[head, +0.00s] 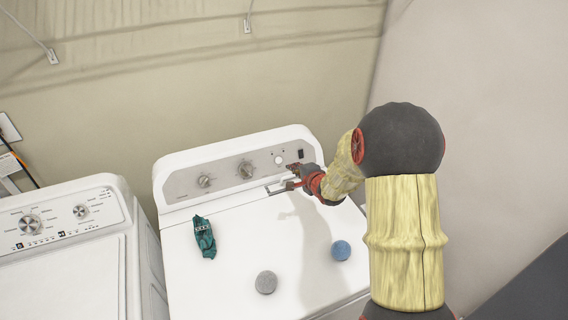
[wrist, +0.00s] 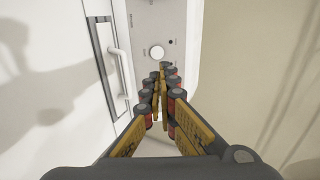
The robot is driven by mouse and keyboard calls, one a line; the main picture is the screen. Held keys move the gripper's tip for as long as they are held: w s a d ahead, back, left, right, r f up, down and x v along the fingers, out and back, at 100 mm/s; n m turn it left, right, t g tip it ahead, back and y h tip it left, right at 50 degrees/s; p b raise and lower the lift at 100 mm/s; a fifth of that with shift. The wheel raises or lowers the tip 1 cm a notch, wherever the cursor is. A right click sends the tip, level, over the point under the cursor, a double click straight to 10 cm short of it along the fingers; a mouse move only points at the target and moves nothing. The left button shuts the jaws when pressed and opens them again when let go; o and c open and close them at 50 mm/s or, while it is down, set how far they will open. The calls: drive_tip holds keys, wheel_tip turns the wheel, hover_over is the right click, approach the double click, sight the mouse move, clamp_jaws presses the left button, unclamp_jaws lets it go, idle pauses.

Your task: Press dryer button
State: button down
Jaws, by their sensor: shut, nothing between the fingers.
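The white dryer (head: 215,270) has a grey control panel (head: 222,176) along its back edge. A round white button (head: 279,160) sits on this panel, right of two knobs. It also shows in the wrist view (wrist: 156,52), just beyond my fingertips. My gripper (head: 292,170) is shut and empty, with its fingers close in front of the panel, below and right of the button. In the wrist view my gripper (wrist: 164,70) points toward the button, which stays uncovered. I cannot tell the exact gap between them.
A pale handle (wrist: 118,68) is left of my fingers in the wrist view. A teal packet (head: 204,236), a grey ball (head: 266,282) and a blue ball (head: 341,250) lie on the dryer top. A white washer (head: 75,270) stands left. A dark switch (head: 301,154) is right of the button.

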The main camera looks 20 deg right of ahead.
sight(278, 159)
drive_tip(key=b+x, duration=0.2)
drive_tip(key=x, duration=1.1)
drive_tip(key=shift+f, duration=0.1)
drive_tip(key=shift+w, duration=0.4)
